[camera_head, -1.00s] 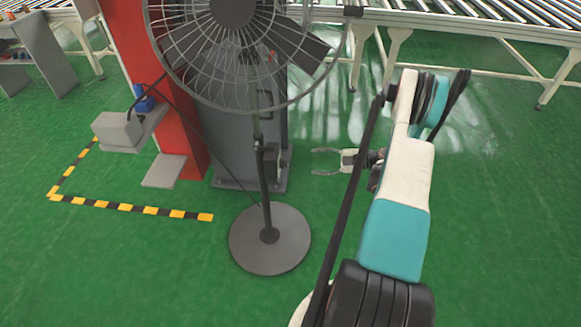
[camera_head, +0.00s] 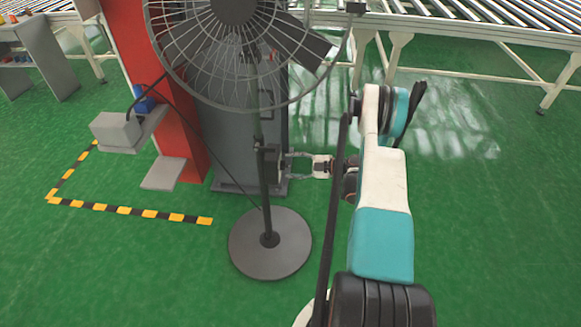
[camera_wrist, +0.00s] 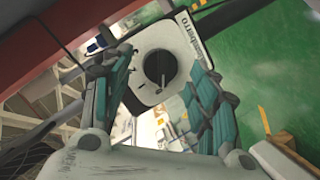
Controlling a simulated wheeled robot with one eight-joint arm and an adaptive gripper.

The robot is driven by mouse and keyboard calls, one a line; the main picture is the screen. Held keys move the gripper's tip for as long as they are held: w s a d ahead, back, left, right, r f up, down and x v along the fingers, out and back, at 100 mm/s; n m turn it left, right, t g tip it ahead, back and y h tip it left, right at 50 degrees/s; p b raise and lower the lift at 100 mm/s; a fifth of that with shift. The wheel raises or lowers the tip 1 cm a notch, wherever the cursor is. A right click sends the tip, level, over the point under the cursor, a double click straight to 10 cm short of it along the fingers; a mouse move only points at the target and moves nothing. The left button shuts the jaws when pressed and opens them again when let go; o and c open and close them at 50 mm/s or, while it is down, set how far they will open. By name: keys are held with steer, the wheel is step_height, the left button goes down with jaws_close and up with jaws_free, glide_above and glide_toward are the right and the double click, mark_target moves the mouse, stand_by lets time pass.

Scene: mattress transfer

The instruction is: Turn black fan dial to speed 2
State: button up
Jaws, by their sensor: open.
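The black fan (camera_head: 235,60) stands on a round grey base (camera_head: 270,243), its cage at the top of the head view. Its control box (camera_head: 272,164) sits on the pole, seen edge-on there. My gripper (camera_head: 290,167) reaches the box from the right. In the wrist view my gripper (camera_wrist: 160,80) is open, its teal-padded fingers on either side of the dial. Whether they touch it cannot be told.
A red column and grey cabinet stand behind the fan. A grey box (camera_head: 117,130) is mounted at left, with a cable hanging near the fan pole. Yellow-black floor tape (camera_head: 130,207) marks the left. A roller conveyor (camera_head: 470,30) runs along the back. Green floor at right is clear.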

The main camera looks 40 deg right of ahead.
steer(key=shift+x, duration=0.8)
steer(key=c, duration=1.1)
steer(key=shift+o, duration=0.2)
